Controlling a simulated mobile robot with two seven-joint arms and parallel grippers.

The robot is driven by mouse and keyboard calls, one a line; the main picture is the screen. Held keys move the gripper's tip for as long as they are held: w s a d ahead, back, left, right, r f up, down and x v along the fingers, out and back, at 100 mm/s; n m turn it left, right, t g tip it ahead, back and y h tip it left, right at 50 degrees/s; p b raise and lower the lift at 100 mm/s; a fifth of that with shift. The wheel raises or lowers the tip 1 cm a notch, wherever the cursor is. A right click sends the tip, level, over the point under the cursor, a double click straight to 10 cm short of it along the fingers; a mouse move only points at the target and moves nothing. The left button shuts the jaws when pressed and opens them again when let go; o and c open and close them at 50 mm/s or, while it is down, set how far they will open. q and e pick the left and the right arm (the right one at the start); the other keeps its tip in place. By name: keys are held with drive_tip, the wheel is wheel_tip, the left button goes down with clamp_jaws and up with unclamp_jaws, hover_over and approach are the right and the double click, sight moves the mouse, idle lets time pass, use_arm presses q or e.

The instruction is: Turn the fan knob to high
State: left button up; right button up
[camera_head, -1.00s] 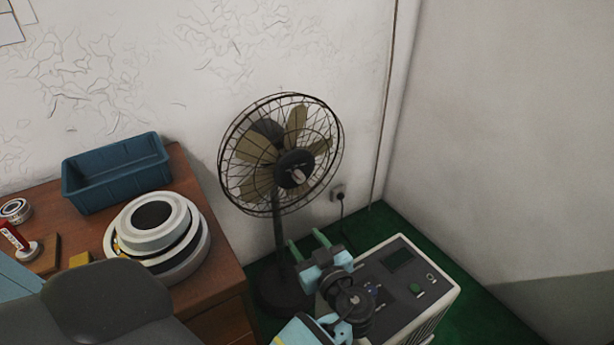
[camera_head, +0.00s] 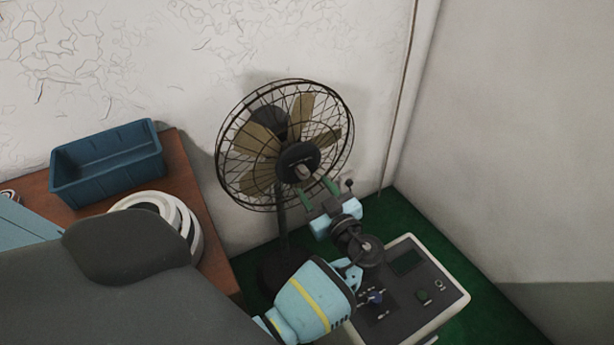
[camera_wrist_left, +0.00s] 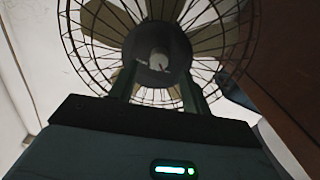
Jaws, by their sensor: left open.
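The fan (camera_head: 284,145) stands on a dark pole with its caged head facing the room. At the centre of its dark hub is a small pale knob (camera_head: 302,172); it also shows in the left wrist view (camera_wrist_left: 159,61). My left gripper (camera_head: 318,189) is open and empty, just below and to the right of the knob, its green fingers pointing up toward the hub. In the left wrist view the two fingers stand to either side, below the knob, and seem not to touch it. The knob's setting marks are too small to read.
A wooden desk (camera_head: 222,262) at left holds a blue bin (camera_head: 105,168) and stacked white rings (camera_head: 196,232).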

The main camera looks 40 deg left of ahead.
sight(305, 177)
use_arm(q)
drive_tip(key=x, duration=0.3)
drive_tip(key=shift+w+a+r+p, duration=0.1)
drive_tip(key=shift+w+a+p, duration=0.05)
drive_tip(key=shift+a+p, duration=0.15)
drive_tip(key=shift+w+a, duration=0.2)
drive_tip(key=shift+a, duration=0.25)
drive_tip(key=c, duration=1)
